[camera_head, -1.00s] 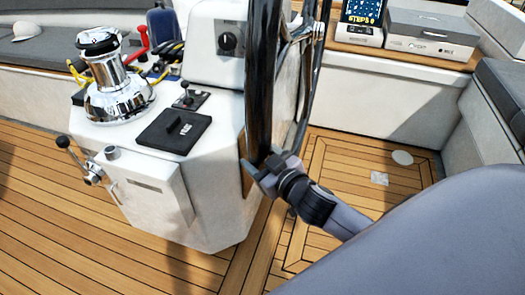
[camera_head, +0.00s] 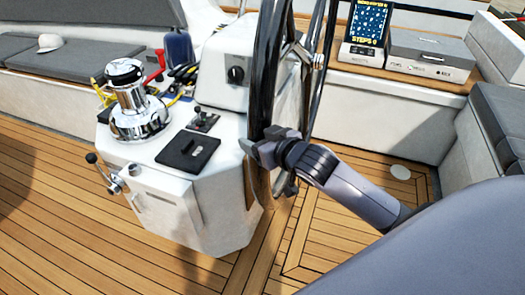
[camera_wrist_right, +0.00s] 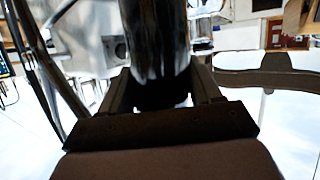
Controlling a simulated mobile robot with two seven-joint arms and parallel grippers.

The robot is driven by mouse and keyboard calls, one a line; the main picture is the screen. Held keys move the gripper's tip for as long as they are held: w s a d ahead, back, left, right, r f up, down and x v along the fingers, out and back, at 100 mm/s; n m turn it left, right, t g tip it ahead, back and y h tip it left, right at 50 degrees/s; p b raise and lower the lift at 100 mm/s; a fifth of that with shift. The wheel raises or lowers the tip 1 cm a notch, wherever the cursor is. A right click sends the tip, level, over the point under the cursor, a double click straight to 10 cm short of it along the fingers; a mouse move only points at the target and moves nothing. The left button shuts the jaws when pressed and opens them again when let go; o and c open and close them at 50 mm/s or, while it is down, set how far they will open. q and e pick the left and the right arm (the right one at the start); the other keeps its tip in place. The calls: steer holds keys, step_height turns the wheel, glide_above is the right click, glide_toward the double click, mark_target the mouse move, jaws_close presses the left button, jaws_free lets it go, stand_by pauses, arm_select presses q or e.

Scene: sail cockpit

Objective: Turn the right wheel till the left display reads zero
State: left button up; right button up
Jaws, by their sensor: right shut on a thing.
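The right wheel (camera_head: 264,75) is a large dark-rimmed steering wheel, seen nearly edge-on beside the white pedestal (camera_head: 225,160). My right gripper (camera_head: 262,148) is shut on the near part of its rim, low on the wheel. In the right wrist view the dark rim (camera_wrist_right: 160,45) runs up between the two fingers (camera_wrist_right: 160,88). A screen (camera_head: 367,22) at the back right shows a blue picture and yellow text reading "STEPS 0". I cannot tell whether this is the left display; no other readout is legible. My left gripper is out of view.
A chrome winch (camera_head: 136,105) and a black panel (camera_head: 188,153) sit on the pedestal's left side. A lever (camera_head: 98,165) sticks out at its left. A grey box (camera_head: 430,52) stands beside the screen. Wooden deck (camera_head: 70,215) is clear at left.

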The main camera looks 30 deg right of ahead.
mark_target(266, 111)
steer(key=shift+m+g+y, duration=0.3)
steer(key=shift+g, duration=0.1)
steer(key=r, duration=0.5)
steer(key=r+p, duration=0.1)
steer(key=r, duration=0.1)
steer(key=shift+w+d+r, duration=0.3)
steer(key=shift+w, duration=0.05)
steer(key=o, duration=1.3)
steer(key=shift+a, duration=0.1)
steer(key=shift+o, duration=0.2)
steer(key=shift+b+v, duration=0.35)
steer(key=shift+v, duration=3.2)
